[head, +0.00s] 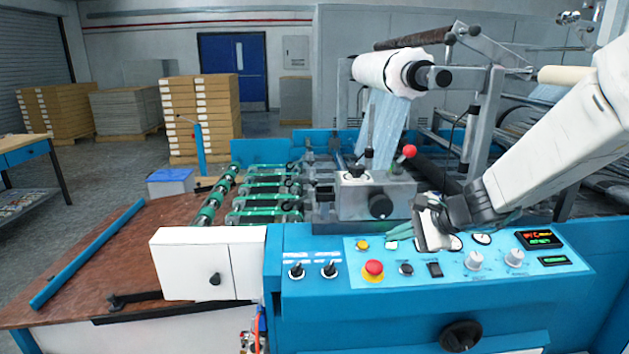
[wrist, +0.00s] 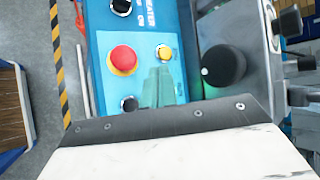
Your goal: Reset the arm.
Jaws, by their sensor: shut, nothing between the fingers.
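My arm (head: 560,130) reaches in from the right of the head view, over the blue machine's control panel (head: 360,250). My gripper (head: 398,233) is shut and empty, just above the panel, near the small yellow button (head: 362,245). Whether the fingertips touch the panel cannot be told. In the wrist view, the teal fingers (wrist: 157,88) lie over the panel, below the yellow button (wrist: 164,52) and right of the red button (wrist: 122,60). A pale plate hides the lower part of that view.
The red emergency button (head: 373,268) and several knobs and switches surround the gripper. A metal block with a black knob (head: 380,206) and a red-topped lever (head: 409,151) stands just behind. Green rollers (head: 265,195) lie left, and a white film roll (head: 385,72) is above.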

